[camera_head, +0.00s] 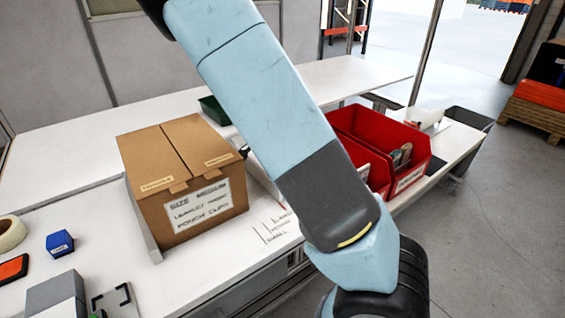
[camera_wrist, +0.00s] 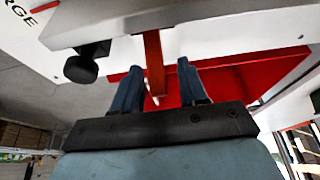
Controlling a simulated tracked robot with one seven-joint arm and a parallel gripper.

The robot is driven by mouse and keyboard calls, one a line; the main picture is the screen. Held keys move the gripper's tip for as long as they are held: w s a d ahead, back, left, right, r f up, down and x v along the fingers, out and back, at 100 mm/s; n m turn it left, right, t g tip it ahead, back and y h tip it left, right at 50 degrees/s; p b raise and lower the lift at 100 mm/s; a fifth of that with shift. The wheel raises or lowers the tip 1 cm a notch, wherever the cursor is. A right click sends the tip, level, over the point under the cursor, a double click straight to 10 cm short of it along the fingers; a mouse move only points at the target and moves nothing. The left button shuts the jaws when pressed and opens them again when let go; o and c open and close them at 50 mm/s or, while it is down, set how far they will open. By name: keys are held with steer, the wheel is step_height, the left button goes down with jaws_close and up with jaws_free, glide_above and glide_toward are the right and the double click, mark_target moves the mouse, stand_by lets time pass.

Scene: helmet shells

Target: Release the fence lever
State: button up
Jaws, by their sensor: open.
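In the wrist view, a narrow red bar (camera_wrist: 154,62), which looks like the fence lever, hangs from the edge of a long grey plate (camera_wrist: 170,14), likely the fence. My gripper (camera_wrist: 159,68) is open, its two blue fingers apart on either side of the red bar in the picture. I cannot tell whether either finger touches it. A black knob (camera_wrist: 84,66) on a short block sits left of the fingers at the plate's edge. In the head view my arm covers the lever, and my gripper is out of sight.
A cardboard box (camera_head: 183,178) stands on the white bench (camera_head: 75,152), left of my arm. Red bins (camera_head: 412,158) stand to its right; red also fills the wrist view's background. A blue block (camera_head: 60,243) and tape roll (camera_head: 10,232) lie at the left.

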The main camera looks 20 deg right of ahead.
step_height(320, 180, up, 3)
steer(key=shift+w+r, duration=0.1)
steer(key=s+r, duration=0.9)
steer(key=s, duration=0.5)
steer(key=shift+r, duration=0.25)
stand_by(0.8)
steer(key=shift+s+d, duration=0.1)
stand_by(0.5)
